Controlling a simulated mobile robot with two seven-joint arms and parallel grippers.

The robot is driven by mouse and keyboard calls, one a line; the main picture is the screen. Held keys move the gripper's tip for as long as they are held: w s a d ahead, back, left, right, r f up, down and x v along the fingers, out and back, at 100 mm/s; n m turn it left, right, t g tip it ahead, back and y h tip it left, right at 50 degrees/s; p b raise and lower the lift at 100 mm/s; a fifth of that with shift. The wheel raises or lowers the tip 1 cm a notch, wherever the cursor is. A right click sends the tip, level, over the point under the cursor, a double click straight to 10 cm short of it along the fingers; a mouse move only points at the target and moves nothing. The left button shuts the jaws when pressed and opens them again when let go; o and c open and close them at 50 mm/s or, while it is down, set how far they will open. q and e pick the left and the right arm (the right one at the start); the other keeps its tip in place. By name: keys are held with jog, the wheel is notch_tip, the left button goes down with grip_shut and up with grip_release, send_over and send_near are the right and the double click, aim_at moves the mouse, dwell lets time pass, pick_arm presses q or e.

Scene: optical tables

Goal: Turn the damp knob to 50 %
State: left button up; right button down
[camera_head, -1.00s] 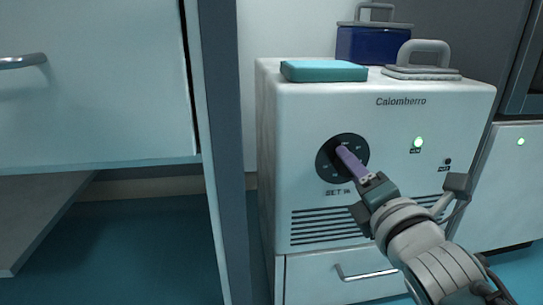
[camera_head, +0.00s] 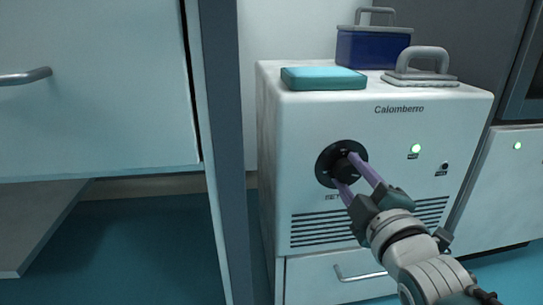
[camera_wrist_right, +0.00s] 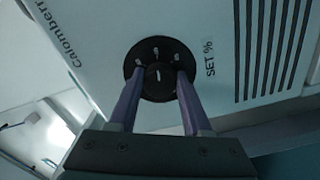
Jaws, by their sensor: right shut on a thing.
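The damp knob (camera_head: 343,168) is a small round black knob with a white mark in the middle of a black dial (camera_head: 333,151) on the white Calomberro unit's front. In the right wrist view the knob (camera_wrist_right: 158,76) sits between the purple fingers, beside the "SET %" print (camera_wrist_right: 209,58). My right gripper (camera_head: 346,170) is shut on the knob, one finger on each side. The dial's figures are too small to read, and the fingers hide part of its rim. My left gripper is not in view.
On top of the Calomberro unit (camera_head: 300,110) lie a teal box (camera_head: 323,79), a blue handled box (camera_head: 372,48) and a grey handled piece (camera_head: 420,68). A green lamp (camera_head: 415,150), a small black button (camera_head: 445,167) and vent slots flank the dial. A grey post (camera_head: 226,150) stands at the left.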

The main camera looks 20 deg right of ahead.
jog(key=m+p, duration=0.1)
jog(key=m, duration=0.4)
jog(key=shift+f+m, duration=0.1)
jog(key=shift+m, duration=0.3)
jog(key=m, duration=0.4)
jog(key=shift+p, duration=0.3)
jog(key=m, duration=0.6)
jog(key=shift+a+m, duration=0.15)
jog(key=shift+m, duration=1.85)
jog(key=shift+c, duration=1.7)
grip_release()
jog(key=shift+w, duration=0.1)
